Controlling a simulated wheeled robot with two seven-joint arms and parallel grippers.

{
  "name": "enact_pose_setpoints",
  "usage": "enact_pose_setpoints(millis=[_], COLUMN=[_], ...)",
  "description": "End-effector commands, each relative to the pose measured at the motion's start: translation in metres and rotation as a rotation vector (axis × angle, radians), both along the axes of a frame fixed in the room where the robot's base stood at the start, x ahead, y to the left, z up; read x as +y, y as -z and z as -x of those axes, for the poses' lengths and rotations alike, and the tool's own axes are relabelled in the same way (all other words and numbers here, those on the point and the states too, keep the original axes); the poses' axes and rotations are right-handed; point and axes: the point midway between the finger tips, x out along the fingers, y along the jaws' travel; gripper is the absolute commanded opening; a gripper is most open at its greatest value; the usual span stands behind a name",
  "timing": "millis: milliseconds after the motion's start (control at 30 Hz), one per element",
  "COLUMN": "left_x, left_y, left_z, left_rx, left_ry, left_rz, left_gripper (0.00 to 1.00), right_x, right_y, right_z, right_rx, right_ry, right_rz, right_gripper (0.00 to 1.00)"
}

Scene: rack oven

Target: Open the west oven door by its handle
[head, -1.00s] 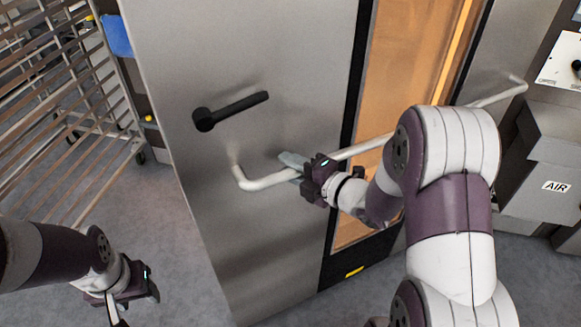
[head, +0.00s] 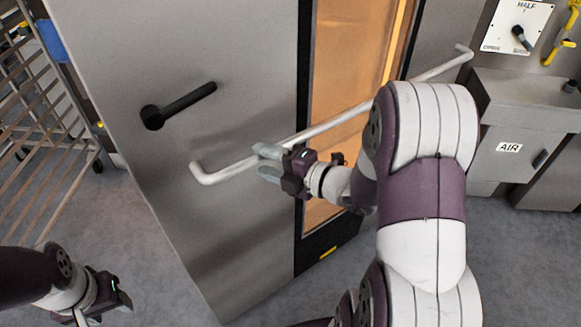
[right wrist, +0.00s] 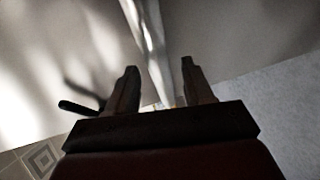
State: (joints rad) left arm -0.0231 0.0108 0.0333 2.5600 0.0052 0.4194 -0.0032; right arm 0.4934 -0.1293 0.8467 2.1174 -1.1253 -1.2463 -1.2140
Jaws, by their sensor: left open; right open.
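The oven door (head: 240,60) is a grey steel panel with an amber window (head: 350,60). Its handle (head: 345,117) is a long pale bar running slantwise across the door, bent in at both ends. My right gripper (head: 262,161) is open at the bar's left part, with its fingers apart, one over the bar and one below it. In the right wrist view the bar (right wrist: 150,45) runs between the open fingers (right wrist: 160,66); I cannot tell whether they touch it. My left gripper (head: 121,298) is open and empty at the lower left, away from the door.
A black lever (head: 180,106) sticks out from the door above the bar and also shows in the right wrist view (right wrist: 80,108). A wire rack (head: 40,150) stands at the left. A grey cabinet marked AIR (head: 510,170) stands at the right. Grey floor lies clear between rack and door.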

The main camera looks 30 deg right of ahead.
Motion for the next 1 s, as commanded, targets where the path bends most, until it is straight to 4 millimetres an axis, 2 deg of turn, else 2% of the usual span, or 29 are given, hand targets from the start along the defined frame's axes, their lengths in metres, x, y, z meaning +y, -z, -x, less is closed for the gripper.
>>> enact_pose_setpoints(millis=[200,367,933,1000], left_x=[0.0,0.0,0.0,0.0], left_y=[0.003,0.003,0.003,0.003], left_z=[0.0,0.0,0.0,0.0], left_rx=[0.0,0.0,0.0,0.0], left_ry=[0.0,0.0,0.0,0.0], left_rz=[0.0,0.0,0.0,0.0], left_gripper=[0.52,0.52,0.52,0.52], right_x=[-0.03,-0.04,-0.042,-0.047], right_y=[-0.01,-0.013,-0.014,-0.004], right_z=[0.044,0.062,0.066,0.065], right_rx=[-0.002,-0.001,0.005,0.083], right_ry=[0.008,0.003,0.001,0.041], right_rz=[0.001,0.001,-0.008,-0.041], right_gripper=[0.52,0.52,0.52,0.52])
